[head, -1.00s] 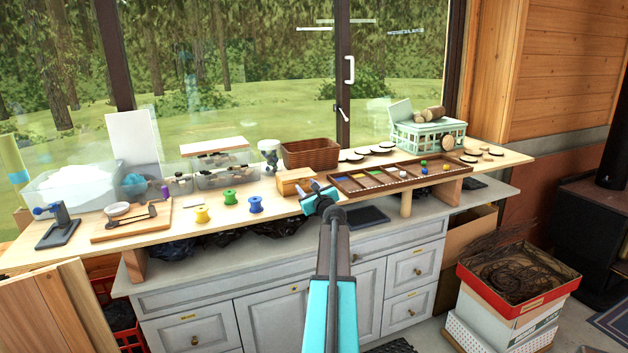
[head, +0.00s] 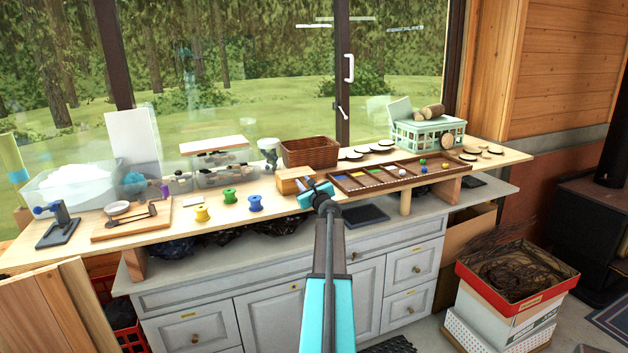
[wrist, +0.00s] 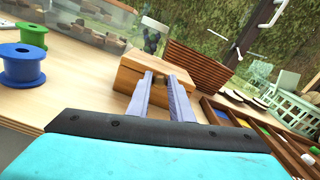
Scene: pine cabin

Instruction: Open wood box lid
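The small wood box (head: 288,182) stands on the wooden worktop, just left of the compartment tray; its lid looks closed. In the wrist view the box (wrist: 130,76) is straight ahead, with its front facing me. My gripper (head: 309,182) is at the right front of the box in the head view. In the wrist view my gripper (wrist: 168,78) has its two purple fingers apart, with the tips close to the box front and a small dark part of the box between them. I cannot tell whether the fingers touch it.
A compartment tray (head: 350,187) lies close on the right. A blue spool (head: 256,204) and a green spool (head: 230,197) stand on the left. A brown wicker basket (head: 309,153) and clear bins (head: 226,178) are behind. The worktop's front edge is near.

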